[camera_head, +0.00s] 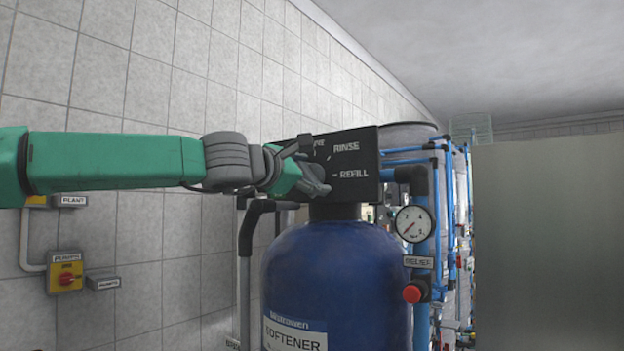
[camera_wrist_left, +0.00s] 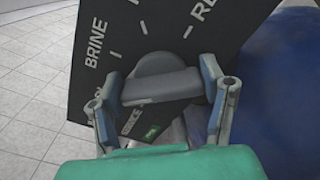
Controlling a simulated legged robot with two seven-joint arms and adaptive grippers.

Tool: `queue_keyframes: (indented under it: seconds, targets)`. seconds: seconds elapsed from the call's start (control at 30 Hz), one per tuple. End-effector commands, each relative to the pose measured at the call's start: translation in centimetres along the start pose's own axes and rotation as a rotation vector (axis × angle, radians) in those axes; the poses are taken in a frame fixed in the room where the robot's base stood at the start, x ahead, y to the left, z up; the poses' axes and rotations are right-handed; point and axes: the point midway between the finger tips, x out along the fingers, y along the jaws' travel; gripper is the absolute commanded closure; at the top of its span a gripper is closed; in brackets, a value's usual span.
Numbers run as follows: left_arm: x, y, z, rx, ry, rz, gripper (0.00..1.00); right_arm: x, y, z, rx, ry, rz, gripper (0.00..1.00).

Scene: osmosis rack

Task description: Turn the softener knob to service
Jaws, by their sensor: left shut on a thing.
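The softener's black control panel (camera_head: 362,150) sits on top of the blue softener tank (camera_head: 335,265), with the words RINSE and REFILL readable. In the left wrist view the panel (camera_wrist_left: 150,22) appears tilted, with BRINE and part of SERVICE showing beside a small green mark. The grey softener knob (camera_wrist_left: 163,82) has a round base and a bar-shaped handle. My left gripper (camera_head: 314,184) is at the panel's face and mostly hides the knob in the head view. In the left wrist view its two fingers (camera_wrist_left: 164,95) are shut on the handle, one at each end. The label the knob points to is unclear.
Blue pipes, a round pressure gauge (camera_head: 413,224) and a red button (camera_head: 412,293) stand right of the tank. A yellow switch box with a red knob (camera_head: 66,278) is on the tiled wall at left. A pale partition (camera_head: 548,240) fills the right side.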

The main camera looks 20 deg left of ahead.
Motion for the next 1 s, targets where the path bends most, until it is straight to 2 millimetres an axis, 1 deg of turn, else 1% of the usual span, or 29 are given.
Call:
queue_keyframes:
  seconds: [0.03,0.6,0.8,1.0]
  targets:
    - [0.1,-0.4,-0.5,-0.046,0.007,-0.005,0.64,0.2,0.0,0.0,0.000,0.000,0.000,1.00]
    - [0.2,-0.6,-0.7,-0.575,0.010,-0.009,0.64,2.0,0.0,0.1,0.000,0.000,0.000,1.00]
    - [0.2,-0.6,-0.7,-0.719,0.012,-0.008,0.64,2.7,0.0,0.1,0.000,0.000,0.000,1.00]
    - [0.3,-0.7,-0.8,-0.819,0.014,-0.009,0.64,3.1,0.0,0.2,0.000,0.000,0.000,1.00]
